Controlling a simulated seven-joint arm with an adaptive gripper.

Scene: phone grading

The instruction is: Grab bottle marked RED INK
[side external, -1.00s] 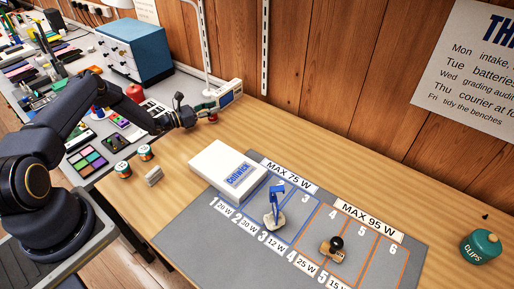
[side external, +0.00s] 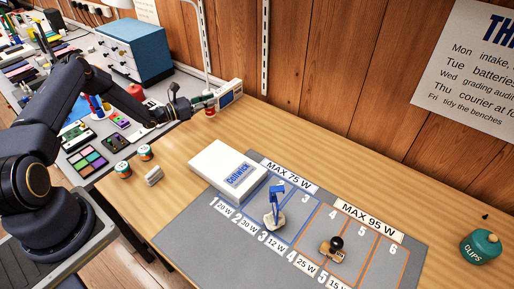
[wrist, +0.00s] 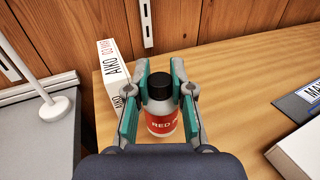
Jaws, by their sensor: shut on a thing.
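The bottle (wrist: 161,112) is white with a black cap and a red label on which "RED" can be read; the rest of the label is cut off by the gripper finger. It stands upright between the green-padded fingers of my gripper (wrist: 160,95), which is shut on it. In the side external view my gripper (side external: 203,102) is at the back of the wooden bench, beside a white box, and only a small red part of the bottle (side external: 210,112) shows. I cannot tell whether its base touches the bench.
A white box marked AKKO (wrist: 118,75) stands close on the left of the bottle. A white Colwick box (side external: 228,168) lies on the grey mat (side external: 190,238) with numbered bays, a blue-handled item (side external: 273,205) and a stamp (side external: 332,250). The wooden wall is close behind.

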